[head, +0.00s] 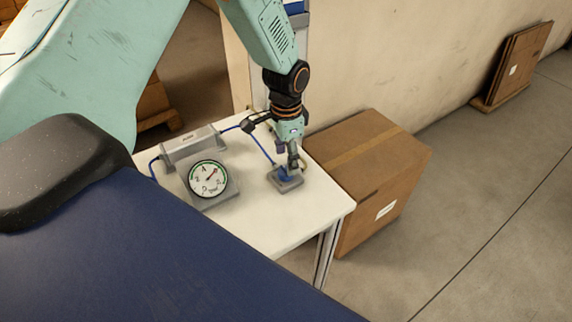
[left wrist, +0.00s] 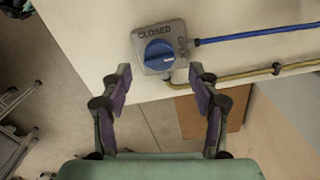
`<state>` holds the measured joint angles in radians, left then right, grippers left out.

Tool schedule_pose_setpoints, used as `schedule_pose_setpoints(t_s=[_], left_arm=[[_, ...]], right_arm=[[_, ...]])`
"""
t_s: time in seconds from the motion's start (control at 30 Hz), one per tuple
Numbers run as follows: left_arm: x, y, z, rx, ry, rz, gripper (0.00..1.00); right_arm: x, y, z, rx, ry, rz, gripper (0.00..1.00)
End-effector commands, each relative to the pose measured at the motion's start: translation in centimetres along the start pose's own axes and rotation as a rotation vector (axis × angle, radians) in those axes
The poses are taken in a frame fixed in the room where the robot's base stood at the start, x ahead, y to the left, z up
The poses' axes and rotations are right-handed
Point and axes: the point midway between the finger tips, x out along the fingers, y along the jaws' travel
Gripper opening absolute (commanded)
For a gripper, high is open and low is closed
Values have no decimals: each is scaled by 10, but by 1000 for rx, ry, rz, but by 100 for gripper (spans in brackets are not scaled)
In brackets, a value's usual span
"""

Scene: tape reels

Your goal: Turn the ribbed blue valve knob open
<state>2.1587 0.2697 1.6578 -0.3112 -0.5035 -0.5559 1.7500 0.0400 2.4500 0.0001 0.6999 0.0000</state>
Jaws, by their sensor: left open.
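The ribbed blue valve knob (left wrist: 158,54) sits on a grey square plate (left wrist: 179,36) marked CLOSED along the top and OPEN down the right side. A pale mark shows on the knob, but I cannot tell exactly which label it points to. In the head view the knob (head: 285,172) is partly hidden by my left gripper (head: 293,160), which points down over it. In the left wrist view my left gripper (left wrist: 160,74) is open and empty. Its fingertips are spread left and right, just below the knob in the picture. My right gripper is not in view.
A blue hose (left wrist: 250,33) and a yellow hose (left wrist: 235,75) run near the plate. A cardboard box (head: 400,170) stands right of the table.

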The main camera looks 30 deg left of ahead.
Motion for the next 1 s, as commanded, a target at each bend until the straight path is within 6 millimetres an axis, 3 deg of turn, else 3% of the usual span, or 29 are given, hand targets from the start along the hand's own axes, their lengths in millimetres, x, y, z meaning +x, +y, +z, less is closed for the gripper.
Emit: schedule_pose_setpoints(t_s=[0.2, 0.4, 1.0], left_arm=[[-46, 0, 0, 0, 4, -1, 62], [-72, 0, 0, 0, 1, 0, 62], [-79, 0, 0, 0, 0, 0, 62]], right_arm=[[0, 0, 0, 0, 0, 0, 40], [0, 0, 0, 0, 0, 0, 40], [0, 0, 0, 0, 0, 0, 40]])
